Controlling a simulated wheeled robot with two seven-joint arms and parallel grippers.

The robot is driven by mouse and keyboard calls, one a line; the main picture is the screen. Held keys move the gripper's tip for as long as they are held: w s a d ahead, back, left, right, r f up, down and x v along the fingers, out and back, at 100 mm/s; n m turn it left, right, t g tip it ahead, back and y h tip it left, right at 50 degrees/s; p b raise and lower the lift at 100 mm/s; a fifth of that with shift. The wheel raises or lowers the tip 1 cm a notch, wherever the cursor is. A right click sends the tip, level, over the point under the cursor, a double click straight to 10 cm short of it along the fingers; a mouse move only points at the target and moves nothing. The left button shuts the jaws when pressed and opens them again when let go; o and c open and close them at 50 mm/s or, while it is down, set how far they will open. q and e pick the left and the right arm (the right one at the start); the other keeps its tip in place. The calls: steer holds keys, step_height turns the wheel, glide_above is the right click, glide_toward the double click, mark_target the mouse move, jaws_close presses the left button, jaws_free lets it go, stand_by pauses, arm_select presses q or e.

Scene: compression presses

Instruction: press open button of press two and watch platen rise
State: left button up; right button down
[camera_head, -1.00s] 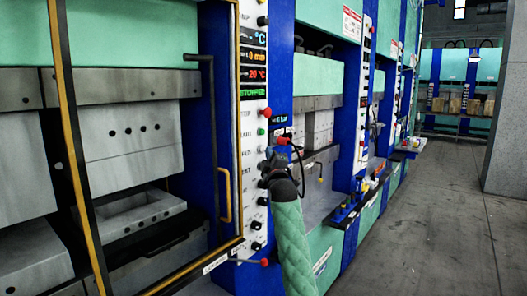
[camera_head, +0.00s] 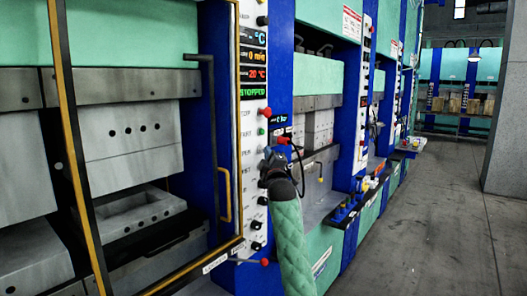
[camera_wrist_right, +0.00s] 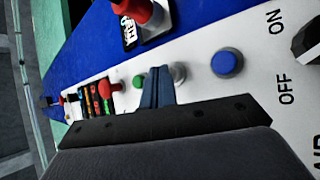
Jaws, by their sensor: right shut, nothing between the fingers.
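The near press has a tall white control panel (camera_head: 254,125) with lit displays (camera_head: 253,72), the lowest reading STOPPED in green. My right gripper (camera_head: 268,157) is at the panel's button column, partly hiding it. In the right wrist view the gripper (camera_wrist_right: 157,82) is shut and empty, its tips beside a pale button (camera_wrist_right: 178,73), between a green button (camera_wrist_right: 139,81) and a blue button (camera_wrist_right: 226,63). Whether the tips touch the pale button I cannot tell. The upper mould block (camera_head: 130,140) hangs above the lower mould block (camera_head: 140,215) with a gap between. My left gripper is out of view.
A yellow-edged guard frame (camera_head: 75,150) stands in front of the press opening. A red emergency-type button (camera_wrist_right: 104,88) and a red knob (camera_wrist_right: 140,10) stick out near the gripper. More presses line the right side. The grey floor (camera_head: 430,220) is clear.

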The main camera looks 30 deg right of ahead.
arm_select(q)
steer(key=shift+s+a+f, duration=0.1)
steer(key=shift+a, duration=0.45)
arm_select(e)
steer(key=shift+w+a, duration=0.1)
steer(key=shift+w, duration=0.05)
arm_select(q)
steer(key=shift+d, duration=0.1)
arm_select(e)
steer(key=shift+s+d, duration=0.3)
steer(key=shift+s, duration=0.5)
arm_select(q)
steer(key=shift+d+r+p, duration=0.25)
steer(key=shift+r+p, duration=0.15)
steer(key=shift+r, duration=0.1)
arm_select(e)
steer(key=s, duration=0.1)
steer(key=s+d, duration=0.1)
steer(key=s, duration=0.1)
steer(key=s+d, duration=0.1)
steer(key=shift+s, duration=0.35)
